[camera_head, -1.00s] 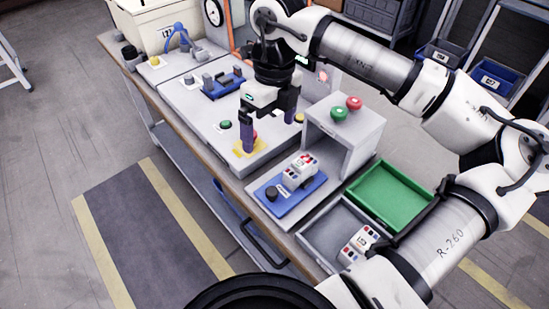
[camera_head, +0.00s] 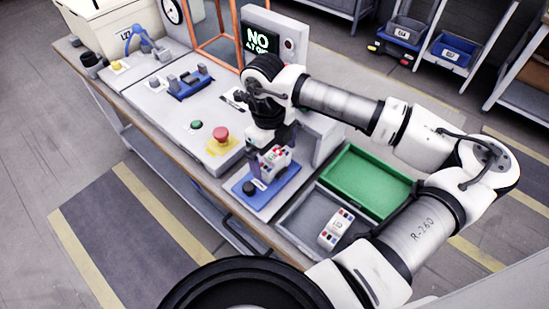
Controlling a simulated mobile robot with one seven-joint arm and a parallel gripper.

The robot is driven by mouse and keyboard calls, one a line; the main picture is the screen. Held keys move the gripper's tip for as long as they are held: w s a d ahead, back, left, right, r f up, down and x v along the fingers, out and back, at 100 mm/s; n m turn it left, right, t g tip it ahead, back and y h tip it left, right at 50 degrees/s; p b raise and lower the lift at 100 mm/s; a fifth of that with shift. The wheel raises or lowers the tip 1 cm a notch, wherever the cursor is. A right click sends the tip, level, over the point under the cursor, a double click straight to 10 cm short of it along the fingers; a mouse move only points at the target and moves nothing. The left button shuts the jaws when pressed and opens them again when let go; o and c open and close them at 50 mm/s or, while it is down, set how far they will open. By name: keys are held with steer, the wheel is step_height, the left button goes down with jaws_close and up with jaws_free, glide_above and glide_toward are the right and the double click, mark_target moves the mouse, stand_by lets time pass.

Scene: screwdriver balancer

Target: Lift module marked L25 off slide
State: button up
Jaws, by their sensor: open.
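A white module (camera_head: 275,160) with coloured marks sits on the blue slide (camera_head: 265,193), beside a dark round knob (camera_head: 249,187). Its label is too small to read, so I cannot confirm L25. My gripper (camera_head: 269,149) is open, pointing down at the module from behind and above. Its fingers are partly hidden by dark parts and overlap the module in the picture; I cannot tell whether they touch it or straddle it. A second white module (camera_head: 336,229) lies in the grey tray (camera_head: 299,220) to the right, its label also unreadable.
A green tray (camera_head: 366,180) lies empty behind the grey tray. A grey box housing (camera_head: 322,140) stands right behind my gripper, partly hidden by my arm. A red emergency button (camera_head: 221,135) is to the left. A screen (camera_head: 260,39) shows green text starting "NO".

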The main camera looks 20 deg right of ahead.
mark_target(275, 155)
steer(key=shift+s+d+f, duration=0.1)
steer(key=shift+f, duration=1.15)
steer(key=c, duration=1.4)
step_height(275, 155, up, 20)
steer(key=b, duration=0.3)
